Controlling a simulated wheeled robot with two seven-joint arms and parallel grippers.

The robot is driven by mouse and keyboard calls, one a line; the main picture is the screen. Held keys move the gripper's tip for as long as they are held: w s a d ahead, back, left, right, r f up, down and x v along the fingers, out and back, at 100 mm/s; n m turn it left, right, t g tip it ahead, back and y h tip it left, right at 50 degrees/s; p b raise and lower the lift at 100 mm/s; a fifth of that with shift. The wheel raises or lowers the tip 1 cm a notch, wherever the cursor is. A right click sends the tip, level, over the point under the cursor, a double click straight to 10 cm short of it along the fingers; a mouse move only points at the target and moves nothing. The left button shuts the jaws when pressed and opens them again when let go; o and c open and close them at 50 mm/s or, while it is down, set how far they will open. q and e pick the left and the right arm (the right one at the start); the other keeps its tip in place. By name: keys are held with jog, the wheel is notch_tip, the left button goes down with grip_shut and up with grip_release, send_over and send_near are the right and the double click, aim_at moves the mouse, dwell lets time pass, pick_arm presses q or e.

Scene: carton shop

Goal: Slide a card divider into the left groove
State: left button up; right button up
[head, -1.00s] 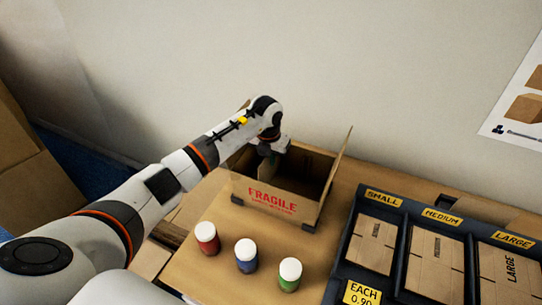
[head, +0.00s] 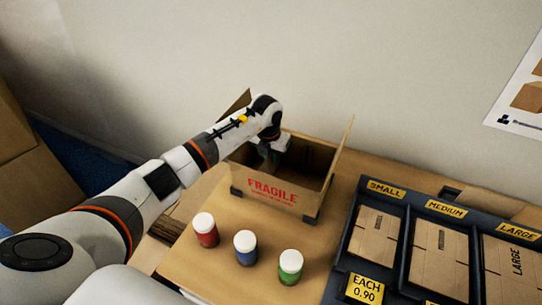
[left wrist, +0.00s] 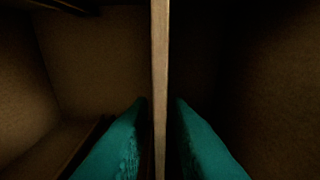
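The open carton (head: 272,190), marked FRAGILE, stands on the workbench with its flaps up. My left gripper (head: 268,158) reaches down into its left part, teal fingers partly hidden behind the wall. In the left wrist view a card divider (left wrist: 160,70) stands upright, seen edge-on as a pale vertical strip. My left gripper's teal fingers (left wrist: 160,130) are on both sides of it, with a narrow dark gap on each side, so they look open around it. The grooves are hidden in shadow, so I cannot tell how the divider sits in them. My right gripper is out of view.
Red (head: 206,234), blue (head: 246,250) and green (head: 290,268) white-capped jars stand in front of the carton. A dark rack (head: 395,240) with small, medium and large flat cartons is at the right. The wall is close behind the carton.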

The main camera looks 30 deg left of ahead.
pick_arm(q)
jog(key=shift+o, duration=0.8)
jog(key=r, duration=0.4)
jog(key=s+r, duration=0.1)
jog(key=r, duration=0.3)
jog(key=r+b, duration=0.1)
jog(key=r, duration=0.3)
jog(key=shift+s, duration=0.4)
jog(key=shift+s+f, duration=0.1)
jog(key=shift+f, duration=0.05)
